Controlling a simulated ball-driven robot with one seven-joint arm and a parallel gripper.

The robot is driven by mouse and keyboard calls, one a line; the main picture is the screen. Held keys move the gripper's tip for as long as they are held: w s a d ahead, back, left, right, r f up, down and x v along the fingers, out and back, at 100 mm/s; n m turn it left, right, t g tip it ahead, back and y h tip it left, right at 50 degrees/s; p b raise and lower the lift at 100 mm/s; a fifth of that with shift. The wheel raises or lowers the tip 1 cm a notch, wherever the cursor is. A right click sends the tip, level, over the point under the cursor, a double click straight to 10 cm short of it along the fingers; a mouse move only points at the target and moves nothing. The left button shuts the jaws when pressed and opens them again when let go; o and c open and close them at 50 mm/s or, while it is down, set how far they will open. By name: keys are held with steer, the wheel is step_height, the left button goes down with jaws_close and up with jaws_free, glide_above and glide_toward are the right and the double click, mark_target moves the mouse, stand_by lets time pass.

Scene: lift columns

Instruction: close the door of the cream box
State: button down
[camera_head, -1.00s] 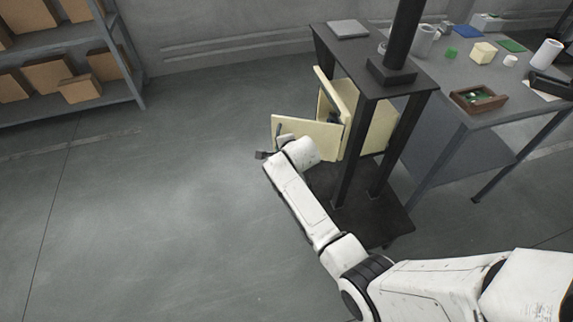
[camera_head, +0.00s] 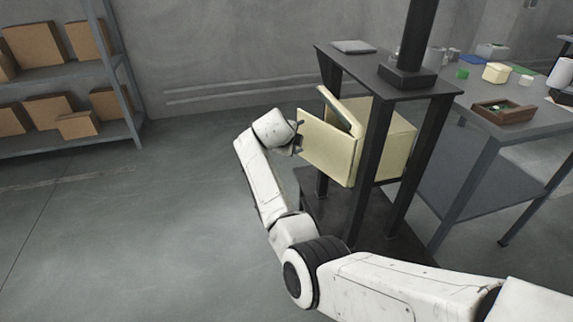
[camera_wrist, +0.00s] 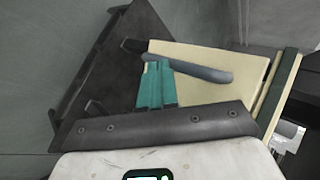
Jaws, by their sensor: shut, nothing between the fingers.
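The cream box (camera_head: 402,143) is mounted within the dark stand in the head view. Its cream door (camera_head: 327,149) stands partly open, its free edge to the left and a narrowed gap between it and the box. In the wrist view the door (camera_wrist: 205,57) lies ahead, with a dark grey bar handle (camera_wrist: 190,65) across it. My gripper (camera_wrist: 157,64) shows its teal fingers shut and empty, their tips by the handle; I cannot tell whether they touch it. In the head view my gripper (camera_head: 298,138) is at the door's left edge, its fingertips mostly hidden.
The stand's black post (camera_head: 378,135) and low base plate crowd the box's near side. A grey table (camera_head: 500,135) with a brown tray (camera_head: 503,110) and small items is at the right. A shelf with cardboard boxes (camera_head: 35,45) is at the back left. The left floor is clear.

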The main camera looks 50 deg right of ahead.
mark_target(304, 135)
steer(key=shift+m+g, duration=0.3)
steer(key=shift+m, duration=0.1)
steer(key=d+b, duration=0.5)
steer(key=d, duration=0.1)
steer(key=shift+d+f, duration=0.15)
steer(key=shift+d, duration=0.1)
steer(key=shift+s+d+b, duration=0.1)
steer(key=shift+d+b, duration=0.45)
steer(key=shift+d, duration=0.35)
steer(key=shift+d+r, duration=0.15)
steer(key=shift+r, duration=0.05)
steer(key=shift+s+d, duration=0.15)
steer(key=shift+d, duration=0.05)
steer(key=shift+a, duration=0.15)
